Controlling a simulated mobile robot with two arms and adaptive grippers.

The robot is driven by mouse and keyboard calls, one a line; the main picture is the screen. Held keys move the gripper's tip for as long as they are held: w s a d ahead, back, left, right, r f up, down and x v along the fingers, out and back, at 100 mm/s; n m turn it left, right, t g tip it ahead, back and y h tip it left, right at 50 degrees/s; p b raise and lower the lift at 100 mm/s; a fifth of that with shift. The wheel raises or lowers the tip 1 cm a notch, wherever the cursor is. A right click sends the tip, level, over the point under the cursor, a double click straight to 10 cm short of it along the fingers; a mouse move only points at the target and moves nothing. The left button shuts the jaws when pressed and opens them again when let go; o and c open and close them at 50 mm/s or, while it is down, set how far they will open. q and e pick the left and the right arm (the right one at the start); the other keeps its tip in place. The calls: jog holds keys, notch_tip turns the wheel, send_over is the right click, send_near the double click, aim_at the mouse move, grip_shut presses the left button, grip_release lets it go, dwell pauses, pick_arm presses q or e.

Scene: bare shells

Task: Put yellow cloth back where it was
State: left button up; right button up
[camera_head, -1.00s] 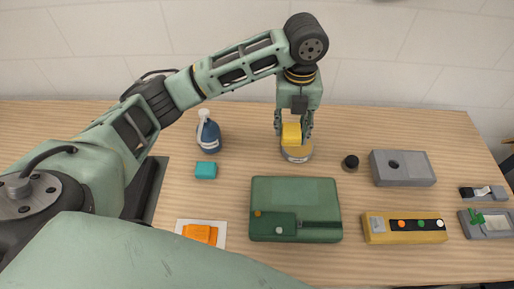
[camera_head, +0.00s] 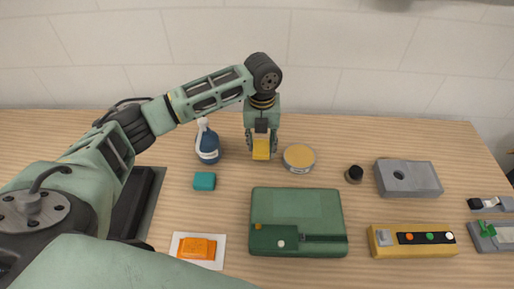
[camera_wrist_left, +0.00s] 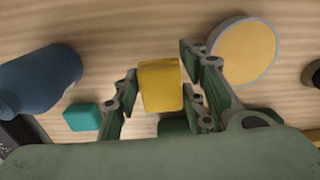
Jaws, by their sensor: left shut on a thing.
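The yellow cloth (camera_head: 261,149) is a small folded yellow block, held between the fingers of my left gripper (camera_head: 261,145). In the left wrist view the yellow cloth (camera_wrist_left: 160,85) sits between the fingertips of my left gripper (camera_wrist_left: 155,92). It is over the table between the blue spray bottle and the round tin; I cannot tell its exact height. My right gripper is not in view.
A blue bottle (camera_head: 208,146) stands left of the gripper, a round tin with yellow top (camera_head: 299,157) right. A teal block (camera_head: 204,181), green case (camera_head: 297,205), orange item on a white card (camera_head: 197,248), black knob (camera_head: 354,174) and grey block (camera_head: 408,180) lie around.

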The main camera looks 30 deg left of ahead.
aim_at(257, 151)
pick_arm(q)
jog(key=shift+w+a+f, duration=0.2)
jog(key=shift+a+f, duration=0.25)
jog(key=shift+a, duration=0.3)
notch_tip(257, 151, down, 4)
jog(key=shift+r+p, duration=0.1)
jog(key=shift+p, duration=0.55)
jog(key=shift+f, duration=0.2)
jog(key=o, duration=1)
